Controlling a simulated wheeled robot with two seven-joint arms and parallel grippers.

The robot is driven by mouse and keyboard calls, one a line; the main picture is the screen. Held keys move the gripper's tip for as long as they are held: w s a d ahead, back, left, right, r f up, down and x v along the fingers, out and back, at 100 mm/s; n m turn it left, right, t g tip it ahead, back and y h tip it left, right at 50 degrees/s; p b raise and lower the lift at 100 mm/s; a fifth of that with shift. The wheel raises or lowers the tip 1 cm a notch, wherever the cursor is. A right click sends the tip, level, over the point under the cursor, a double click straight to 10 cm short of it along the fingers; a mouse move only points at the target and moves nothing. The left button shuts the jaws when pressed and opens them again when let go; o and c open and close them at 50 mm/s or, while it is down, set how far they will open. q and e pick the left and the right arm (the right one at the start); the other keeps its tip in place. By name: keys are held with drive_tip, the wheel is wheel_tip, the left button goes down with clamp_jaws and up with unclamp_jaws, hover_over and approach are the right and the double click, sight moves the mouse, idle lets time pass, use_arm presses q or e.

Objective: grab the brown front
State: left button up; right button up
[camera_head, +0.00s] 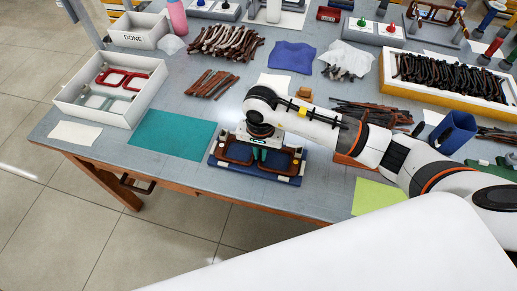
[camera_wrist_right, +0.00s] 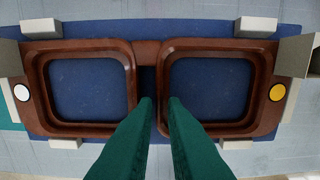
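The brown front (camera_head: 236,154) lies flat on a blue fixture (camera_head: 221,165) near the table's front edge. In the right wrist view the brown front (camera_wrist_right: 147,52) shows two rounded rims joined by a bridge, with light blocks around its edges. My right gripper (camera_head: 259,155) is over the middle of the front. In the wrist view the green fingers of this gripper (camera_wrist_right: 159,100) are apart, with a narrow gap between them at the bridge. Whether they touch the front I cannot tell. My left gripper is not in view.
A teal mat (camera_head: 172,135) lies left of the fixture, and a white tray (camera_head: 69,98) with red and pale green fronts is farther left. Brown temple pieces (camera_head: 212,83) lie behind. A yellow-green sheet (camera_head: 376,195) is at the right. A blue container (camera_head: 455,133) stands beyond my right arm.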

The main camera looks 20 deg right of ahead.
sight(260, 158)
drive_tip(key=shift+f, duration=0.5)
drive_tip(key=shift+c, duration=0.3)
clamp_jaws()
drive_tip(key=shift+r, duration=0.15)
wheel_tip(260, 158, up, 10)
drive_tip(key=b, duration=0.1)
